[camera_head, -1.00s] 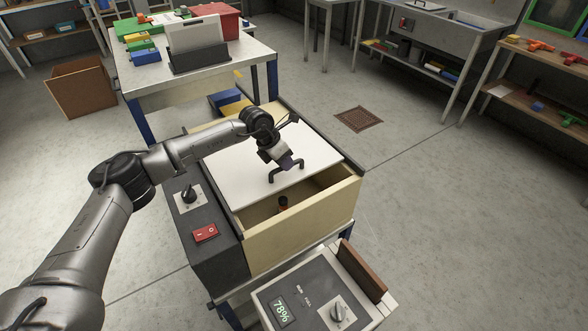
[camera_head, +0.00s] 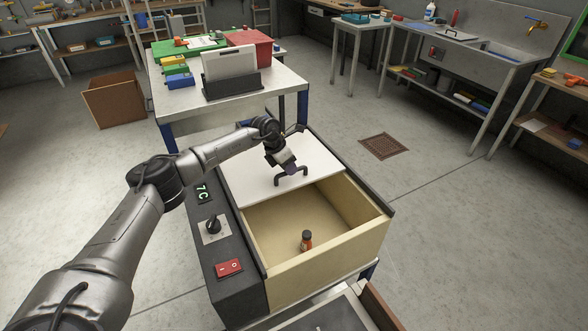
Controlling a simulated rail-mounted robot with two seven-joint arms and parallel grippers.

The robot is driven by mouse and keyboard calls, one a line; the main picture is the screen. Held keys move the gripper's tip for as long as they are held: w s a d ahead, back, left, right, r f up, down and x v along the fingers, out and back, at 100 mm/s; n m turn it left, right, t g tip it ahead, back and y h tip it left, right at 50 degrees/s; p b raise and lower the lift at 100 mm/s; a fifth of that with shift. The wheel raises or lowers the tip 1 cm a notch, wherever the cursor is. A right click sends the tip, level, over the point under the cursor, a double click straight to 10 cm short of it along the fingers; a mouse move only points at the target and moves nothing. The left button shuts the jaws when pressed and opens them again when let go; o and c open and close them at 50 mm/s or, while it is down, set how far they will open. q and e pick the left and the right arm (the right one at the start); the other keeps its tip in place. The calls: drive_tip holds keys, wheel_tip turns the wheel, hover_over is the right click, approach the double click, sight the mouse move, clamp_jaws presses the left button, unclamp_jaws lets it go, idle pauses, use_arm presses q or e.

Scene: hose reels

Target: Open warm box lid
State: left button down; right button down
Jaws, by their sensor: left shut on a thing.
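The warm box (camera_head: 330,262) is a cream, open-topped box with a dark control panel on its left side. Its white lid (camera_head: 257,178) lies slid back over the far part, leaving the near part open. The lid has a dark handle (camera_head: 293,182). My left gripper (camera_head: 289,170) is shut on this handle, though its fingertips are small and partly hidden. Inside the open part stands a small bottle (camera_head: 306,240) with a dark cap and an orange body. My right gripper is not in view.
The panel carries a lit display (camera_head: 203,193), a dark knob (camera_head: 213,225) and a red switch (camera_head: 229,267). A table (camera_head: 183,107) with coloured boxes stands behind the warm box. Another device (camera_head: 335,315) is close in front. Floor is clear to the right.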

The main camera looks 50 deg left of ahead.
use_arm(q)
drive_tip(key=c, duration=1.1)
unclamp_jaws()
drive_tip(key=p+v, duration=0.3)
drive_tip(key=v, duration=1.1)
